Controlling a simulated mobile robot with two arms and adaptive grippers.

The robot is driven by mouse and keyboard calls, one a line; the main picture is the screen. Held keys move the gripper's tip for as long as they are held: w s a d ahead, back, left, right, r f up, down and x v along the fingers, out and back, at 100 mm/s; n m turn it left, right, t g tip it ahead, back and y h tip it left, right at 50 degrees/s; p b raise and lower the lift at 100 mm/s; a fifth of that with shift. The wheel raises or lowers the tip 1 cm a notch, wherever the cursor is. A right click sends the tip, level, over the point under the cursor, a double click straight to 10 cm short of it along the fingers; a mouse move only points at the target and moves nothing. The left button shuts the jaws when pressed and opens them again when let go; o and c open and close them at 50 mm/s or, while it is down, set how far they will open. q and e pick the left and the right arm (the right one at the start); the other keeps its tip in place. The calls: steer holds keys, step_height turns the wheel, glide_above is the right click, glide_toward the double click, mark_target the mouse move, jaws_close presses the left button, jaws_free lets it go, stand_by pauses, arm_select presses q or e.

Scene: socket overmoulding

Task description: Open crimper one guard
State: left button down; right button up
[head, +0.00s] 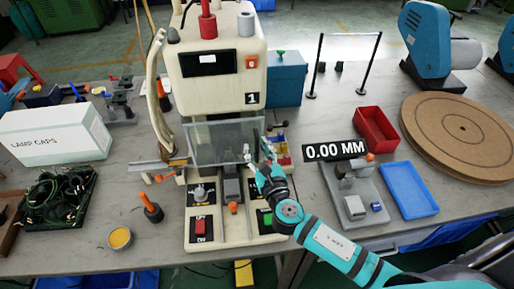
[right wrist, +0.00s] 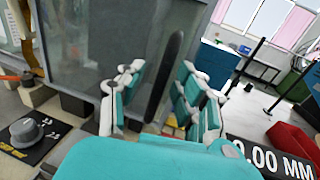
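Crimper one (head: 215,75) is the cream machine marked "1" in the head view. Its guard (head: 222,143) is a grey see-through panel, hanging down across the front of the work opening. In the right wrist view the guard (right wrist: 95,45) fills the upper left, with a dark upright handle (right wrist: 168,75) at its right side. My right gripper (head: 262,160) is at the guard's lower right edge. In the right wrist view my right gripper (right wrist: 160,98) is open, its fingers either side of the handle's lower part. I cannot tell whether they touch it. My left gripper is not in view.
A gauge stand (head: 353,190) with a "0.00 MM" readout, a blue tray (head: 408,188) and a red bin (head: 376,130) stand right of my right arm. A white box (head: 55,135) stands left.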

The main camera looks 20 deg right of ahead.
steer(key=shift+c, duration=0.3)
jaws_close()
stand_by(0.3)
